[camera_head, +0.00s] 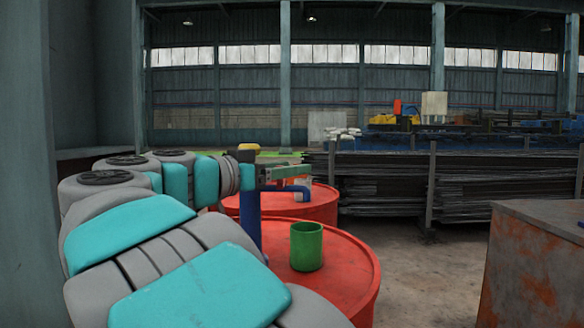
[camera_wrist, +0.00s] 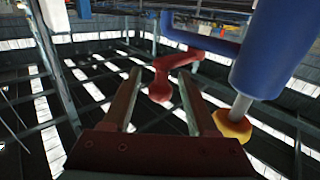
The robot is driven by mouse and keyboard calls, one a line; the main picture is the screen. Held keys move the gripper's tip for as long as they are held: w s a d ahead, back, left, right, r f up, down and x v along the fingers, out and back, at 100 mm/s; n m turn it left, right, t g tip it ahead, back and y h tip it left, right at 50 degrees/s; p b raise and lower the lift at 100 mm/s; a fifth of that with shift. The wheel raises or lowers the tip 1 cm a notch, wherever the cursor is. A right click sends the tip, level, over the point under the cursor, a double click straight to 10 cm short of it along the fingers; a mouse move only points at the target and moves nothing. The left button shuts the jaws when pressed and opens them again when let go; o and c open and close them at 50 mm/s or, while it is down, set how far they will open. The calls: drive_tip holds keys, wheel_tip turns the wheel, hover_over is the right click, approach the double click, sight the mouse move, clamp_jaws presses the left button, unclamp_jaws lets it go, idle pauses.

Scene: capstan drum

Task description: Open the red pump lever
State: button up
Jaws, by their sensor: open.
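The blue pump (camera_head: 249,215) stands upright on a red drum, with its spout (camera_head: 284,189) pointing right and a yellow knob (camera_head: 249,147) on top. In the wrist view the picture is inverted: the pump body (camera_wrist: 272,52) is at the right, with the yellow knob (camera_wrist: 233,126) on a silver rod. The red lever (camera_wrist: 160,88) runs from near the blue spout (camera_wrist: 205,40) to a rounded end between my fingers. My gripper (camera_wrist: 160,74) is open around that end in the picture; contact cannot be told. In the head view my gripper (camera_head: 290,172) is just above the spout.
A green cup (camera_head: 306,246) stands on the near red drum (camera_head: 345,275), below the spout. Another red drum (camera_head: 318,207) is behind. A rusty box (camera_head: 530,265) stands at the right. Dark stacked bars (camera_head: 385,185) lie behind. Floor between drum and box is clear.

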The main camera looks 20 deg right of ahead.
drive_tip(key=shift+w+d, duration=0.35)
drive_tip(key=shift+d, duration=0.3)
drive_tip(key=shift+c, duration=0.3)
clamp_jaws()
